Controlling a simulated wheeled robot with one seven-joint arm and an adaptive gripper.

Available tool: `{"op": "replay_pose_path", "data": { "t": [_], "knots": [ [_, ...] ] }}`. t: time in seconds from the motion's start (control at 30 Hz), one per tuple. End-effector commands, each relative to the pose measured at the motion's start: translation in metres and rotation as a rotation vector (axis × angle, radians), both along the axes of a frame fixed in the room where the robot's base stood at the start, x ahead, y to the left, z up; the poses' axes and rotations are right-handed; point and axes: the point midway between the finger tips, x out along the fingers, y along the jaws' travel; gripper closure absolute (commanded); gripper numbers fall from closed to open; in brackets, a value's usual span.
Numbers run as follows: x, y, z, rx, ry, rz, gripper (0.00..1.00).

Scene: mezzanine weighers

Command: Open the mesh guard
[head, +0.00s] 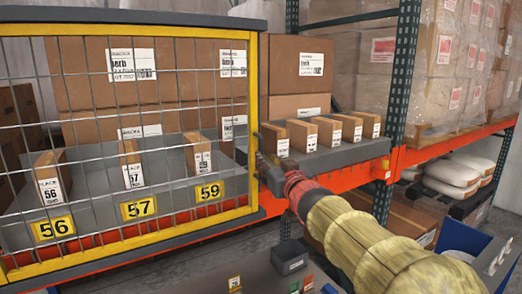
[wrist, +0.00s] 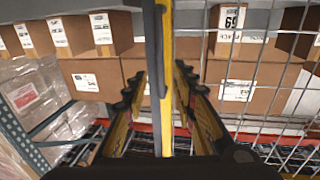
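The mesh guard (head: 252,75) is a wire grid in a yellow frame. It stands across the front of the left shelf bay, over the boxes there. My gripper (head: 262,158) is at the guard's right upright, about halfway up. In the wrist view the yellow upright (wrist: 167,60) runs between the two fingers of my gripper (wrist: 160,80), one finger on each side. The fingertips look close to the upright, but I cannot tell whether they touch it. A dark strip runs along the upright's left side.
Behind the mesh, small cartons (head: 131,165) stand on a grey deck above yellow number plates (head: 139,207). More small cartons (head: 302,134) stand right of the guard, near my gripper. A green rack post (head: 401,75) and wrapped pallets (head: 457,60) are farther right.

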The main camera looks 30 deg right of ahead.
Motion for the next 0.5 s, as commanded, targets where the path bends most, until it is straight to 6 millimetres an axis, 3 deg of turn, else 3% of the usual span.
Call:
{"op": "replay_pose_path", "data": {
  "t": [0.3, 0.5],
  "knots": [
    [0.047, -0.007, -0.001, -0.001, 0.002, 0.000, 0.73],
    [0.060, -0.009, -0.001, -0.001, 0.001, 0.000, 0.73]
  ]
}}
